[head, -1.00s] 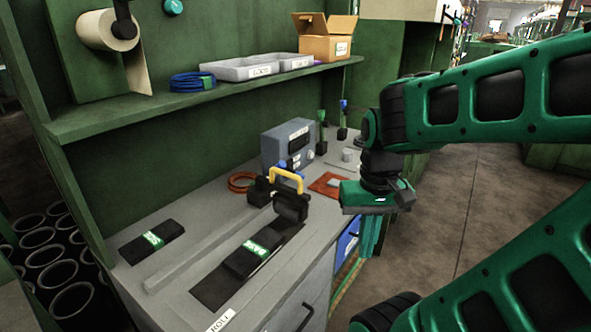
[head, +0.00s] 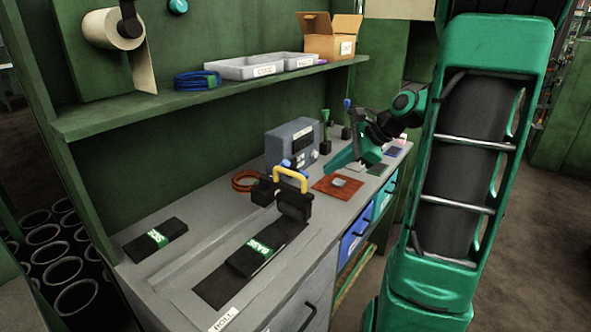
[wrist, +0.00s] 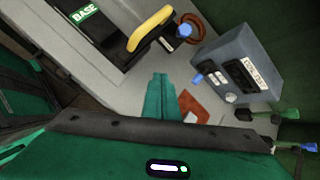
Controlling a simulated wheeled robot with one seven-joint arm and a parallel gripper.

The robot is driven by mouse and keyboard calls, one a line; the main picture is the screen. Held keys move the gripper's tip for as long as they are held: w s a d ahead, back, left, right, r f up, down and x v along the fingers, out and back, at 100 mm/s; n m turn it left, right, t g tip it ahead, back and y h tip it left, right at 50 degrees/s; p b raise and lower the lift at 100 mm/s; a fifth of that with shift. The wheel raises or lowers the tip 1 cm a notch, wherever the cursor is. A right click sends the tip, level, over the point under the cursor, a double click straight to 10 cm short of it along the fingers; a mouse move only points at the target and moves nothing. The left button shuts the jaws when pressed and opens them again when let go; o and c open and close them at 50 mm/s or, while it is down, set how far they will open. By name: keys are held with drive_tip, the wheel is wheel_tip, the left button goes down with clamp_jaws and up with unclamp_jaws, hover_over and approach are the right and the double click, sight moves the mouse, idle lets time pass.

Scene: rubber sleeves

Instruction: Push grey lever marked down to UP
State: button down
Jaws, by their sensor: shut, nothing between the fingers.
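A grey box (head: 292,142) with a dark display and a label stands at the back of the bench. The wrist view shows the box (wrist: 238,72) with a blue knob (wrist: 197,80) and a pale knob (wrist: 231,98) on it. A green-topped upright (head: 326,120) and a blue-topped upright (head: 347,112) stand right of the box. I cannot pick out a grey lever or a lever marking. My gripper (head: 335,163) is shut and empty, above the bench right of the box; its closed fingers show in the wrist view (wrist: 160,92).
A yellow-handled black clamp (head: 291,180) stands left of my gripper, by a black strip labelled BASE (head: 255,254). An orange mat (head: 325,188) bearing a small grey piece (head: 339,182) lies below the gripper. A shelf (head: 150,110) with trays overhangs the back.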

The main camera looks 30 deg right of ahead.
drive_tip(key=shift+w+d+r+m+t+y, duration=0.3)
drive_tip(key=shift+w+d+r+m+t, duration=0.25)
drive_tip(key=shift+d+m, duration=0.35)
drive_tip(key=shift+a, duration=0.15)
drive_tip(key=w+a+f, duration=0.4)
drive_tip(key=w+a, duration=0.2)
drive_tip(key=w, duration=0.2)
drive_tip(key=shift+w+a+f, duration=0.15)
drive_tip(key=shift+w+f, duration=0.2)
